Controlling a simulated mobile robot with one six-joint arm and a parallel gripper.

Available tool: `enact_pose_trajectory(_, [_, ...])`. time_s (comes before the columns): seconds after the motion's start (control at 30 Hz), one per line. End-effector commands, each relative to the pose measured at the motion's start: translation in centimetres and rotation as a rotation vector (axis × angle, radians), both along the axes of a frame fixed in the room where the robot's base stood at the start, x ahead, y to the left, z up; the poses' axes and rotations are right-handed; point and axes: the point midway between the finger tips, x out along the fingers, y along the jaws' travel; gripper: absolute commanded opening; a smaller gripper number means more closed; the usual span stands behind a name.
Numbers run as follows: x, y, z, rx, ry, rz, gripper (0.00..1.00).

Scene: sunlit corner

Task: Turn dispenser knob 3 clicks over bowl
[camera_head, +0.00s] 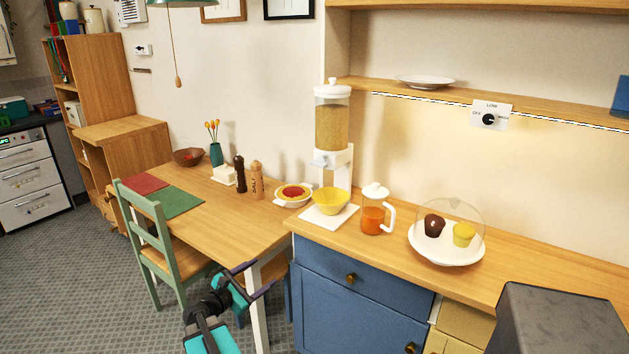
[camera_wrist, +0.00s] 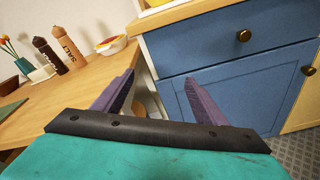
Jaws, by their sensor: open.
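The dispenser (camera_head: 332,118) is a clear canister of tan grains with a white lid, on a white stand at the counter's left end. Its knob (camera_head: 319,161) appears as a small light-coloured part on the front of the white section below the canister; its detail is too small to tell. A yellow bowl (camera_head: 331,202) sits under the dispenser on a white base. My gripper (camera_head: 262,280) is open and empty, low in front of the wooden table and left of the blue cabinet. In the wrist view its two purple fingers (camera_wrist: 155,92) are apart with nothing between them.
A pitcher of orange liquid (camera_head: 373,220) stands right of the bowl, then a domed plate of muffins (camera_head: 446,254). Left are a casserole dish (camera_head: 293,194), two mills (camera_head: 257,182) and a green chair (camera_head: 150,235). A shelf (camera_head: 400,90) runs above the counter.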

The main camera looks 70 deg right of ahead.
Motion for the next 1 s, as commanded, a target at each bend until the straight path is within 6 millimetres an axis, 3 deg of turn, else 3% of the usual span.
enact_pose_trajectory(0.03, [-0.7, -1.7, 2.6, -0.047, 0.042, -0.003, 0.66])
enact_pose_trajectory(0.1, [-1.6, -3.6, 6.0, -0.110, 0.116, -0.003, 0.66])
enact_pose_trajectory(0.3, [-4.5, -8.0, 15.6, -0.282, 0.340, -0.030, 0.66])
enact_pose_trajectory(0.5, [-6.6, -10.1, 22.2, -0.391, 0.516, -0.070, 0.66])
enact_pose_trajectory(0.7, [-7.3, -10.6, 24.4, -0.428, 0.583, -0.086, 0.66])
enact_pose_trajectory(1.0, [-7.4, -10.6, 24.4, -0.429, 0.583, -0.088, 0.66])
